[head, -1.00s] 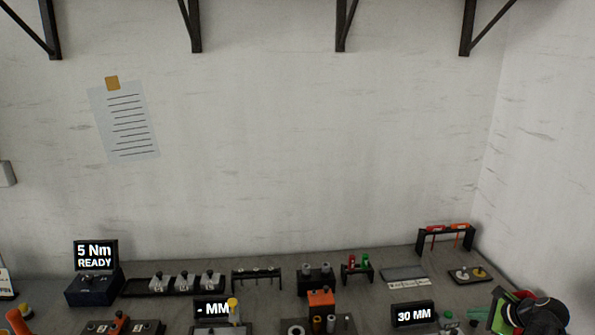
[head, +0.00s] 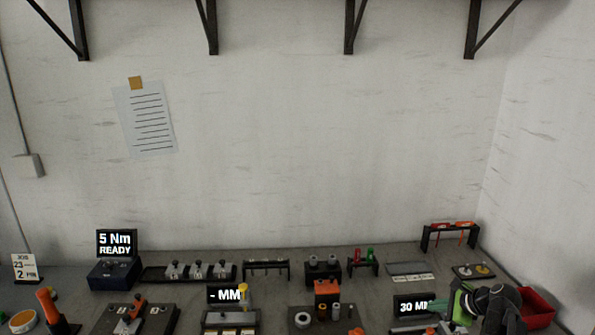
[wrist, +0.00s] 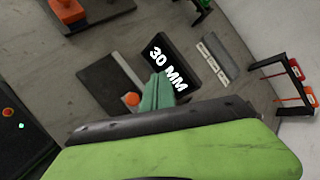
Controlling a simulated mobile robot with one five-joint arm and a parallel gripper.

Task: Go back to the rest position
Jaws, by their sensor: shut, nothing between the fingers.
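My gripper (head: 458,306) shows at the lower right of the head view, green and black, above the bench beside the 30 MM display (head: 412,304). In the wrist view the green fingers of my gripper (wrist: 157,92) are together with nothing between them. They overlap the lower left edge of the 30 MM display (wrist: 168,68) in that picture; whether they touch it I cannot tell. My gripper's large green part fills the bottom of the wrist view and hides the bench below it.
A red bin (head: 538,308) stands right of my arm. A black rack with red-orange tools (head: 450,235) is at the back right. The torque display (head: 116,243) reads 5 Nm READY at left. Several fixtures crowd the bench front.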

